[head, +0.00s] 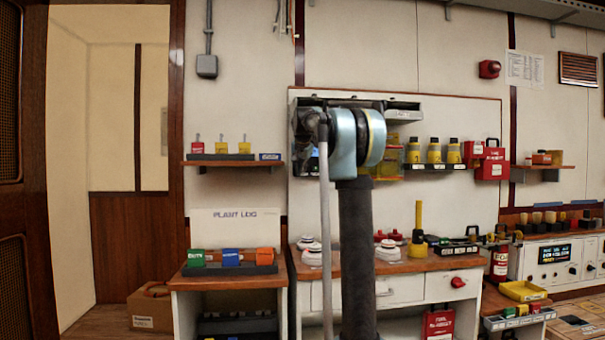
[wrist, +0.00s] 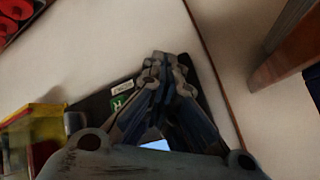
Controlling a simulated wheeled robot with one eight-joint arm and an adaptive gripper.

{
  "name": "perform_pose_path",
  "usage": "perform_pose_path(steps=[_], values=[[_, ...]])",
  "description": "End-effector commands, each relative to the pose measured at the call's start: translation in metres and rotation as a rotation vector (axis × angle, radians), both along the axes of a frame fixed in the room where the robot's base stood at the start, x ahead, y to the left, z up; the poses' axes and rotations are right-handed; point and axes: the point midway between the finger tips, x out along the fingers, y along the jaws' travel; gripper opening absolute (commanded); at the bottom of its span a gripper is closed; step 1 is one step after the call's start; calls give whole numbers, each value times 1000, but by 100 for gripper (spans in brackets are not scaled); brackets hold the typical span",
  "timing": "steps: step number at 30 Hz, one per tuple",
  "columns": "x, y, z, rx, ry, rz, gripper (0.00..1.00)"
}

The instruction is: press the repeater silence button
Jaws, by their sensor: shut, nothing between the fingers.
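In the wrist view my gripper (wrist: 160,64) is shut and empty, its fingertips together in front of a dark wall unit (wrist: 92,104). The unit has a small white label, a green label (wrist: 121,101) and a lit pale screen (wrist: 155,145) that shows between my fingers. I cannot read the labels or make out a silence button; my fingers cover much of the unit. I cannot tell whether the fingertips touch it. In the head view my arm hides the gripper and most of the unit; a dark, blue-lit part (head: 308,165) shows left of my arm.
A yellow, clear-sided box (wrist: 35,125) is beside the unit in the wrist view. In the head view, a shelf of yellow items (head: 433,151) and red boxes (head: 490,162) are right of my arm. A bench (head: 410,263) with red and white items stands below.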

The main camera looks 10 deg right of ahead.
Motion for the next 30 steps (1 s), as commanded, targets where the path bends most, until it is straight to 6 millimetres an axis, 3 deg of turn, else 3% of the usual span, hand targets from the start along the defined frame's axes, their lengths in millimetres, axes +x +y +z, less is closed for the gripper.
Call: perform_pose_path(steps=[17, 30], values=[[-10, 0, 0, 0, 0, 0, 0], [-44, 0, 0, -1, 0, 1, 0]])
